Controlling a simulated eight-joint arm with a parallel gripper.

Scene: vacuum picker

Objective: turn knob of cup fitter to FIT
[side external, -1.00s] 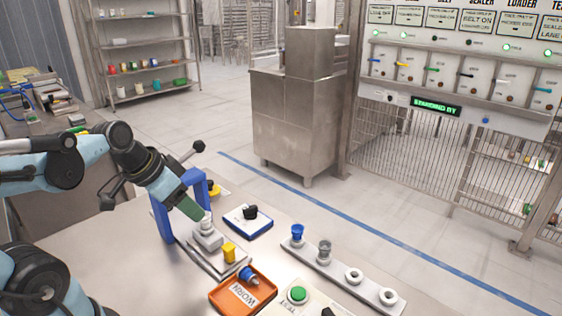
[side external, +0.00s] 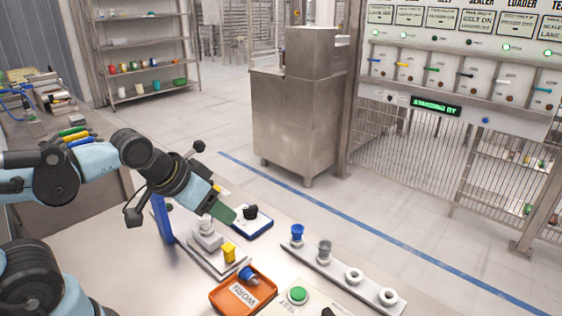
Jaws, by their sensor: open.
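The cup fitter is not labelled legibly. A grey stepped fixture (side external: 206,240) stands on a plate on the table with a yellow block (side external: 229,252) at its front. A blue post (side external: 162,218) rises at its left. Behind it to the right lies a blue-edged white plate (side external: 262,228) with a black knob (side external: 251,212). I cannot tell which knob belongs to the fitter, and no FIT mark is readable. My gripper (side external: 228,215), with green fingers, is open. It points down to the right, between the fixture and the black knob; contact cannot be told.
An orange tray (side external: 219,298) marked WORN holds a blue cup (side external: 248,274). A green button (side external: 298,294) is to its right. A grey rack (side external: 335,273) holds a blue cup (side external: 297,232) and a grey cup (side external: 324,249), with two white rings at its right end.

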